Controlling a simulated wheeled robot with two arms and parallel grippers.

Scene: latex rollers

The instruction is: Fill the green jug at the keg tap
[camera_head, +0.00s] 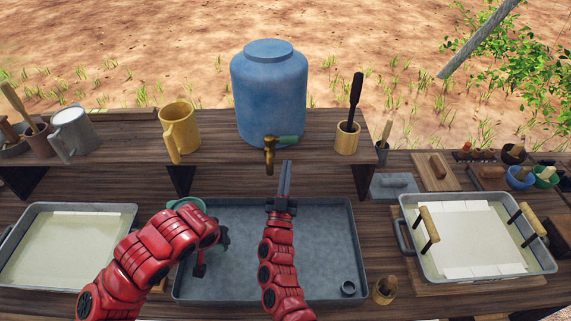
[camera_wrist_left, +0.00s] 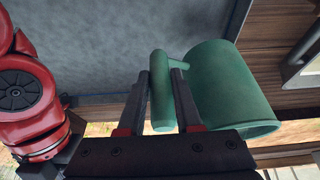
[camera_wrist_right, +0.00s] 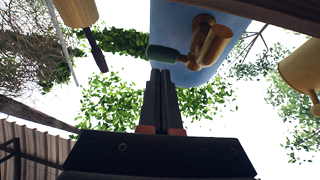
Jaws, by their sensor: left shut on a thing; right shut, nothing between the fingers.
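The blue keg (camera_head: 269,92) stands on the raised shelf. Its brass tap (camera_head: 269,152) with a green lever (camera_head: 288,140) points out over the grey tray (camera_head: 290,245). The tap (camera_wrist_right: 207,42) and lever (camera_wrist_right: 166,54) also show in the right wrist view. My left gripper (camera_wrist_left: 161,75) is shut on the handle of the green jug (camera_wrist_left: 226,90). In the head view the jug (camera_head: 186,202) is mostly hidden behind my left arm, at the tray's left side, left of the tap. My right gripper (camera_head: 287,165) is shut and empty, just below and in front of the lever, seemingly apart from it.
A yellow mug (camera_head: 179,130), a grey mug (camera_head: 74,133) and a cup with a dark-handled tool (camera_head: 347,138) stand on the shelf. Trays of pale liquid lie at left (camera_head: 65,250) and right (camera_head: 468,240).

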